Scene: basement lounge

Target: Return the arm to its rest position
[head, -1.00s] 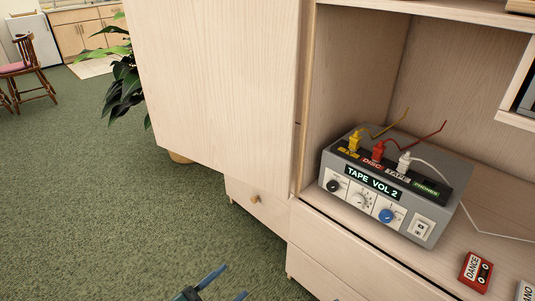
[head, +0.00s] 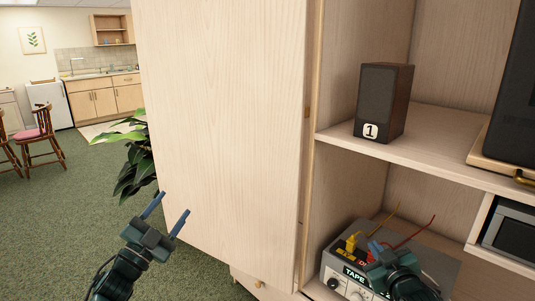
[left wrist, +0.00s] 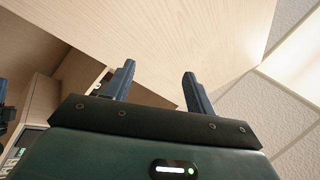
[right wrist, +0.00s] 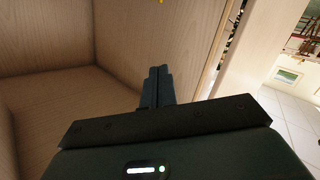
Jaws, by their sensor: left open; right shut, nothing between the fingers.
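My left gripper (head: 166,213) is raised in front of the cabinet's pale wooden door (head: 220,110), its two blue fingers apart and empty. In the left wrist view the fingers (left wrist: 157,84) also stand apart with nothing between them. My right gripper (head: 376,250) is in front of the grey tape box (head: 333,276) in the lower compartment and hides part of it. In the right wrist view its fingers (right wrist: 158,84) are together with nothing held. The box's yellow plug (head: 351,243) shows; its other plugs are mostly hidden.
A dark speaker (head: 383,102) marked 1 stands on the upper shelf (head: 440,150). A dark device (head: 510,90) is at the right. A leafy plant (head: 135,160) stands behind the door. Green carpet (head: 60,230) at the left is clear.

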